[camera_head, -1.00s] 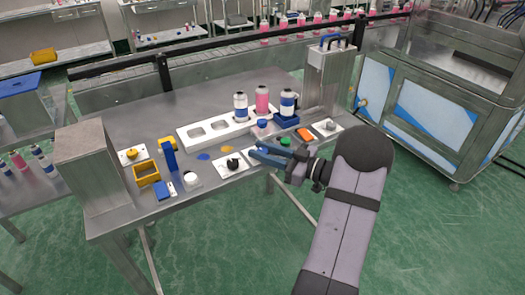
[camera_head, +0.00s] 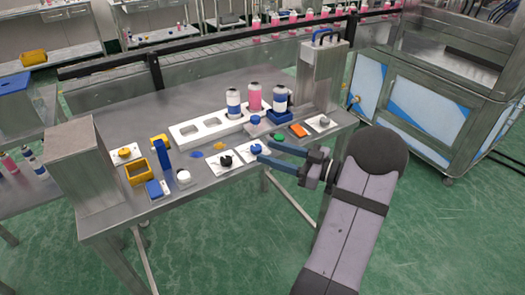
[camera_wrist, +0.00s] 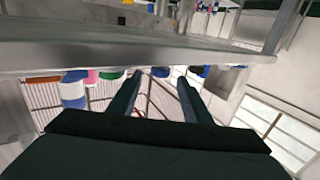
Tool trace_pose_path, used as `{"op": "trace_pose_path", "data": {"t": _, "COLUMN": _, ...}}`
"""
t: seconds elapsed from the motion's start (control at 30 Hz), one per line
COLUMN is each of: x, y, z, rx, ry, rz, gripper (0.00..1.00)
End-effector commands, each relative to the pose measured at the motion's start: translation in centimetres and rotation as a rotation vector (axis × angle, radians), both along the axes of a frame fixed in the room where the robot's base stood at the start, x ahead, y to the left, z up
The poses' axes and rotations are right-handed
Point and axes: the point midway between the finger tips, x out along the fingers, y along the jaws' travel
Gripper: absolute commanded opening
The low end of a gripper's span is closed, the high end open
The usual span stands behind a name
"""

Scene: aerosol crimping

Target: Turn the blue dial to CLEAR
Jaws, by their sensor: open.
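The blue dial (camera_head: 256,149) sits on a white plate near the front edge of the metal table (camera_head: 120,108), right of a black dial (camera_head: 226,161). My gripper (camera_head: 264,154) is open and empty, its blue-grey fingers spread beside the dial's right side at the table's front edge. I cannot tell whether a fingertip touches the dial or its plate. In the wrist view my gripper (camera_wrist: 161,82) shows two separated fingers pointing toward the table edge. The dial's markings are too small to read.
A green button (camera_head: 278,136), an orange block (camera_head: 298,130) and a grey dial (camera_head: 323,121) stand near my gripper. A yellow dial (camera_head: 124,152) and yellow bin (camera_head: 137,172) are at left.

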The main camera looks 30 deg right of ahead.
Motion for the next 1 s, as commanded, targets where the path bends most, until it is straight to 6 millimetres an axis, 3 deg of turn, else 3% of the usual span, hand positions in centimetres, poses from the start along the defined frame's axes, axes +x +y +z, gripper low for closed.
{"op": "trace_pose_path", "data": {"t": 0.23, "x": -1.5, "y": -1.0, "z": 0.0, "rx": 0.001, "ry": -0.001, "rz": -0.001, "gripper": 0.45}}
{"op": "trace_pose_path", "data": {"t": 0.67, "x": -1.3, "y": -0.5, "z": 0.7, "rx": -0.010, "ry": -0.006, "rz": 0.012, "gripper": 0.45}}
{"op": "trace_pose_path", "data": {"t": 0.77, "x": -0.9, "y": 0.1, "z": 2.2, "rx": -0.040, "ry": -0.022, "rz": 0.028, "gripper": 0.45}}
{"op": "trace_pose_path", "data": {"t": 0.83, "x": -1.1, "y": 1.6, "z": 3.1, "rx": -0.035, "ry": -0.022, "rz": 0.039, "gripper": 0.45}}
{"op": "trace_pose_path", "data": {"t": 1.0, "x": -1.5, "y": 4.2, "z": 4.2, "rx": 0.078, "ry": -0.016, "rz": -0.050, "gripper": 0.45}}
